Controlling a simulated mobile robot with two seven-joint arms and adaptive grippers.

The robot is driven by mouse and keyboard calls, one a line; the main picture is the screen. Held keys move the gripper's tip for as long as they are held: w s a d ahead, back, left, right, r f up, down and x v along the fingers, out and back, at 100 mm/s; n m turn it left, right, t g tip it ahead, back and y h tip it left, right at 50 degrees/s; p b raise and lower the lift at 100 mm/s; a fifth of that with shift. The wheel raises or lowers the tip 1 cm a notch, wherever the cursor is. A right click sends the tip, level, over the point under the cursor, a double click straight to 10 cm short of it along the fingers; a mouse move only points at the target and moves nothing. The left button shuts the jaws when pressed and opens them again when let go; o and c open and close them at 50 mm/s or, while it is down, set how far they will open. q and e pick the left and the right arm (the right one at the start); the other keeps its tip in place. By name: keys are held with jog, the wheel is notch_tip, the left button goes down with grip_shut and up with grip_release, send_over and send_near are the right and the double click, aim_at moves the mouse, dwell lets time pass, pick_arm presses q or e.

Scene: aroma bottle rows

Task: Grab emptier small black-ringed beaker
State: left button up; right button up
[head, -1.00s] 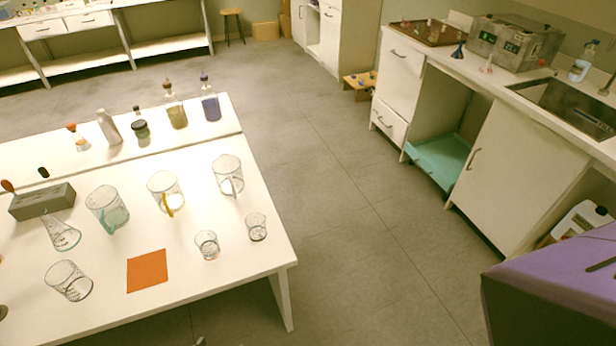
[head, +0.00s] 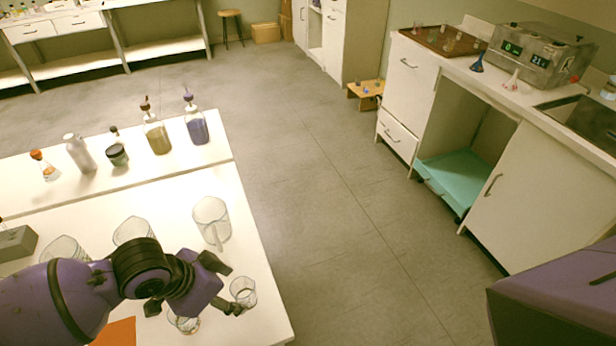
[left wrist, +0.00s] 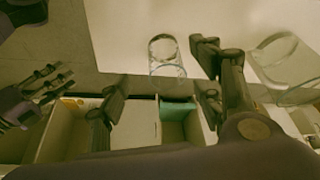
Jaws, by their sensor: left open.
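A small clear beaker (head: 243,291) stands near the table's right edge in the head view. A second small beaker (head: 183,322) is partly hidden under my left gripper. Ring colours and fill levels are too small to tell. My left gripper (head: 226,285) is open, with its fingertips just left of the right-hand small beaker. In the left wrist view, a small clear beaker (left wrist: 165,55) stands upright beyond and between the two open fingers (left wrist: 163,85). Black fingers with a purple body, likely my right gripper (left wrist: 45,85), show at the left there.
A large beaker (head: 211,222) stands behind the small ones; other large beakers (head: 133,230) are partly hidden by my arm. An orange mat (head: 115,333) lies at the front. Bottles (head: 156,135) line the raised back shelf. The floor right of the table (head: 335,250) is clear.

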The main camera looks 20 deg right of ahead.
aim_at(244, 292)
pick_arm(q)
jog(key=shift+w+d+f, duration=0.2)
jog(key=shift+w+f, duration=0.15)
jog(key=shift+f, duration=0.1)
jog(key=shift+w+d+f, duration=0.15)
jog(key=shift+w+f, duration=0.2)
jog(key=shift+f, duration=0.1)
jog(key=shift+s+d+f, duration=0.15)
jog(key=shift+d+f, duration=0.25)
jog(key=shift+f, duration=0.15)
jog(key=shift+s+d+f, duration=0.1)
jog(key=shift+d+f, duration=0.25)
jog(key=shift+f, duration=0.2)
jog(key=shift+w+d+f, duration=0.25)
jog(key=shift+w+f, duration=0.05)
jog(key=shift+f, duration=0.3)
jog(key=shift+w+d+f, duration=0.2)
jog(key=shift+w+f, duration=0.05)
jog(key=shift+f, duration=0.3)
jog(key=shift+d+f, duration=0.1)
jog(key=shift+f, duration=0.1)
jog(key=shift+c, duration=0.3)
pick_arm(e)
jog(key=shift+w+d, duration=0.2)
jog(key=shift+d, duration=0.1)
